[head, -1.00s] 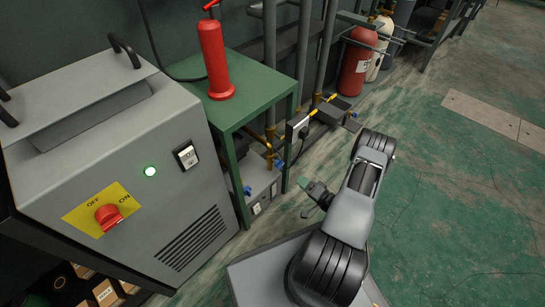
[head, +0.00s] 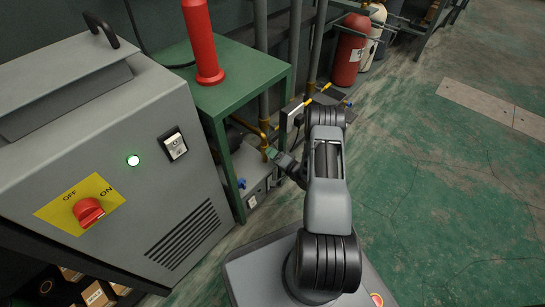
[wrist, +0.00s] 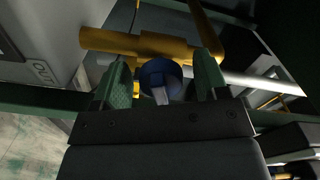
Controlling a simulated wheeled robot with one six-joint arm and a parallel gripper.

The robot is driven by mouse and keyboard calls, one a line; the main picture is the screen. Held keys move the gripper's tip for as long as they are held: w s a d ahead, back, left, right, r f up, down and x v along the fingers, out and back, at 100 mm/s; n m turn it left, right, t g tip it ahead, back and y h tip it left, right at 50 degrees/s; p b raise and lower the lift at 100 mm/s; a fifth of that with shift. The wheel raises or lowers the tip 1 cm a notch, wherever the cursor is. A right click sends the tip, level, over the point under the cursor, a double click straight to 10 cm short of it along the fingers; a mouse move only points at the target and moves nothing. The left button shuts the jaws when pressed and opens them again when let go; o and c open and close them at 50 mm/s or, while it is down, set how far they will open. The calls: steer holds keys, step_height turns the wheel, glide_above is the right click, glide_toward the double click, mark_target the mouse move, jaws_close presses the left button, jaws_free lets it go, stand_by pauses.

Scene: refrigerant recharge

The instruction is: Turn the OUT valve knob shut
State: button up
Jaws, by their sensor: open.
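In the wrist view, the blue valve knob (wrist: 160,78) with a pale lever or stem sits on a brass pipe fitting (wrist: 150,44). A label reading OUT (wrist: 42,71) is on the grey panel to its left. My gripper (wrist: 163,73) is open, with its green-padded fingers on either side of the knob. I cannot tell whether they touch it. In the head view, my gripper (head: 270,153) reaches under the green table's right side and hides this knob. Another blue knob (head: 241,183) shows to its left on the low grey unit (head: 252,164).
The green table (head: 240,80) carries a red extinguisher-like cylinder (head: 203,45); its legs stand close to my arm. The grey machine (head: 120,150) with a red switch (head: 88,211) is at left. Vertical pipes (head: 280,60) rise behind. The green floor at right is clear.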

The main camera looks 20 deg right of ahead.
steer(key=shift+w, duration=0.1)
steer(key=c, duration=0.9)
steer(key=shift+o, duration=0.2)
steer(key=shift+n, duration=0.8)
steer(key=o, duration=0.9)
steer(key=shift+c, duration=0.2)
